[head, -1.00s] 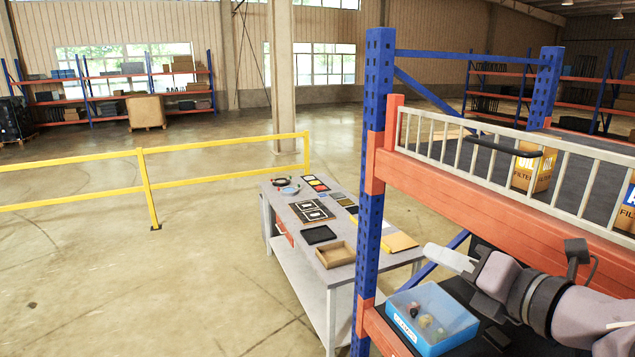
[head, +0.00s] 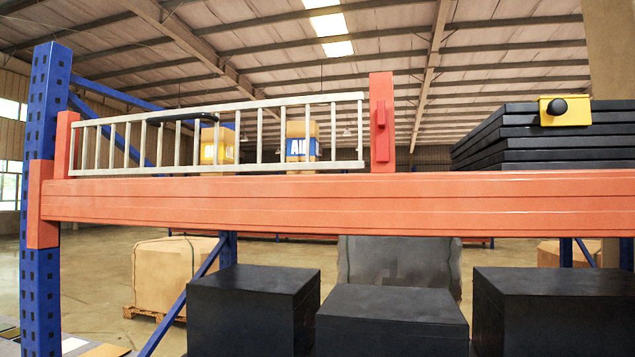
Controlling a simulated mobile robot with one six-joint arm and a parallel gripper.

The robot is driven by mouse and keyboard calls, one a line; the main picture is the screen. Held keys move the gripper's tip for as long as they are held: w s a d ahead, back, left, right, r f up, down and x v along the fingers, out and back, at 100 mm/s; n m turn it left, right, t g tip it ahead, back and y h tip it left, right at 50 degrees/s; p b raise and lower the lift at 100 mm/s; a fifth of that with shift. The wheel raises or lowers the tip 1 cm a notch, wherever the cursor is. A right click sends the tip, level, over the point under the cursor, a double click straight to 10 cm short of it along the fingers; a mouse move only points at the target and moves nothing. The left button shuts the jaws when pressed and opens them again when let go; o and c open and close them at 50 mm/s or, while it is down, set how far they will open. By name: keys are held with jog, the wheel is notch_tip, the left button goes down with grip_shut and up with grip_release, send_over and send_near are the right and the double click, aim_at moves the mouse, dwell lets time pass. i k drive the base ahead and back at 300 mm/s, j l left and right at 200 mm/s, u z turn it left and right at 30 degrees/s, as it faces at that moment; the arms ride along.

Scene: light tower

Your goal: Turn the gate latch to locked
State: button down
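A pale metal gate (head: 245,142) with upright bars runs along the top of the orange shelf beam, from the left red post to the right red post (head: 381,90). Its right end is close beside the right post. A black handle (head: 180,117) is on its upper left part. A small red latch piece (head: 380,117) is on the front of the right post and appears upright; I cannot tell its exact setting. My gripper is not in view now.
The orange beam (head: 330,200) crosses the view, with a blue upright (head: 42,150) at left. Boxes (head: 217,145) stand behind the gate. A yellow block with a black knob (head: 565,110) is on black stacked panels (head: 520,140). Black crates (head: 390,325) fill the space below.

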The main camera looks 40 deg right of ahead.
aim_at(382, 114)
jog(key=l+z, duration=0.2)
jog(key=z, duration=1.2)
jog(key=i+j, duration=0.05)
